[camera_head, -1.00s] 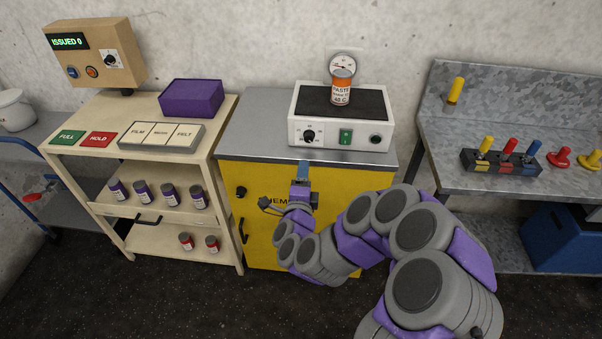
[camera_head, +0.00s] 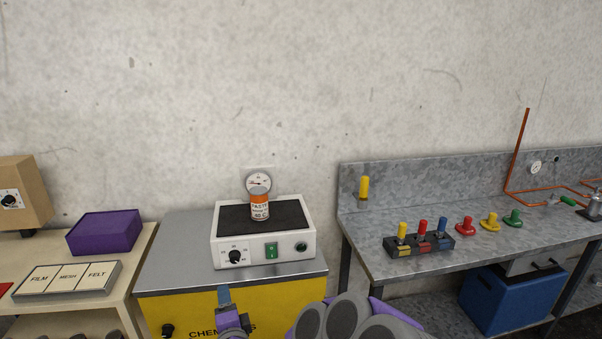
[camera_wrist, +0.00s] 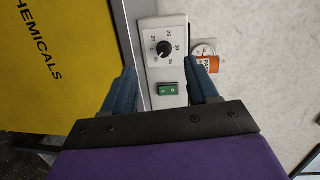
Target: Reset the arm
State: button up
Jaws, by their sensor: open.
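My gripper (camera_head: 225,296) is low in front of the yellow chemicals cabinet (camera_head: 190,312) in the head view, with my arm folded at the bottom edge. In the wrist view, my gripper's blue fingers (camera_wrist: 162,88) are apart with nothing held between them. Beyond them show the heater's white front, its dial (camera_wrist: 163,48) and its green switch (camera_wrist: 167,89). The orange-and-white paste can (camera_head: 259,204) stands upright on the dark top of the heater (camera_head: 222,252). The can is partly hidden behind a finger in the wrist view.
A cream shelf unit with a purple box (camera_head: 104,232) and a FILM/MESH/FELT panel (camera_head: 66,279) is at left. A grey bench (camera_head: 375,252) at right holds a block of coloured handles (camera_head: 420,246) and several coloured knobs. A blue box (camera_head: 513,300) is below it.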

jog(key=s+d+r+n+g+h, duration=0.3)
jog(key=s+d+n+g, duration=0.3)
jog(key=s+d, duration=1.1)
jog(key=s+d+r+n+g+h, duration=0.3)
jog(key=s+d+n+g, duration=0.4)
jog(key=s+d+g, duration=0.4)
jog(key=s+d, duration=0.6)
jog(key=s, duration=0.4)
jog(key=shift+s+d+g, duration=0.3)
